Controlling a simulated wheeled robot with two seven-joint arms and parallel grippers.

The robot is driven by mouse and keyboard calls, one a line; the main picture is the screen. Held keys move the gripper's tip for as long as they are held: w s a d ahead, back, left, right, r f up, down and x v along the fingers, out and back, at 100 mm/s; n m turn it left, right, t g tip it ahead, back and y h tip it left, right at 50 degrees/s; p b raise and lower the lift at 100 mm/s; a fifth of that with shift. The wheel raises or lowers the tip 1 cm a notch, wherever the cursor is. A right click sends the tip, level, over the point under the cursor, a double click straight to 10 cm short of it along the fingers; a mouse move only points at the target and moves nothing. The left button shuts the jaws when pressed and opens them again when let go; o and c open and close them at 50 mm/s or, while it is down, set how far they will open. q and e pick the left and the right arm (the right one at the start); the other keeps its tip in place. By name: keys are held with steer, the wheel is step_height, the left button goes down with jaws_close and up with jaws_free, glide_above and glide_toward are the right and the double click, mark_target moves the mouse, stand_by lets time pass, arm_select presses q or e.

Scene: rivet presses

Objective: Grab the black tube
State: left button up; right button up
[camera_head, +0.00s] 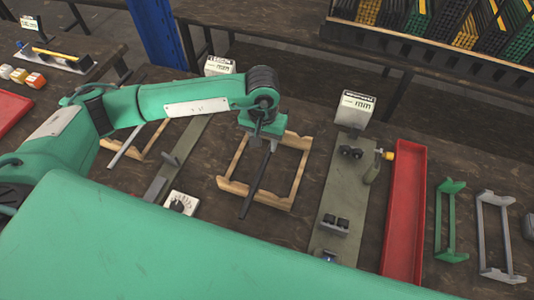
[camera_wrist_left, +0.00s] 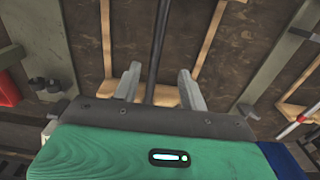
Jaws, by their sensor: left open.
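The black tube (camera_head: 257,183) is a thin dark rod lying across a light wooden frame (camera_head: 229,187) on the dark workbench. In the left wrist view the tube (camera_wrist_left: 158,40) runs up the middle of the picture, between the two grey fingers. My left gripper (camera_head: 266,143) is over the far end of the tube in the head view. Its fingers (camera_wrist_left: 158,83) are open, one on each side of the tube, with gaps showing. The gripper body hides the tube's near part in the wrist view. My right gripper is not in view.
Right of the wooden frame stands a grey-green press plate (camera_head: 328,213) with black blocks, then a red tray (camera_head: 404,210), a green holder (camera_head: 447,225) and a grey holder (camera_head: 492,235). Left are another plate (camera_head: 177,160) and a white dial box (camera_head: 182,203).

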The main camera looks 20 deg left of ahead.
mark_target(267, 156)
arm_select(q)
step_height(267, 156, down, 2)
steer(key=shift+w+f, duration=0.1)
steer(key=shift+d+f+p, duration=0.1)
steer(key=shift+f+p, duration=0.3)
steer(key=shift+p, duration=0.1)
steer(key=f, duration=0.1)
steer(key=f+p, duration=0.1)
steer(key=f, duration=0.1)
steer(key=shift+w+d+f+p, duration=0.25)
steer(key=shift+w+p, duration=0.05)
steer(key=shift+w, duration=0.1)
steer(key=shift+f, duration=0.55)
jaws_close()
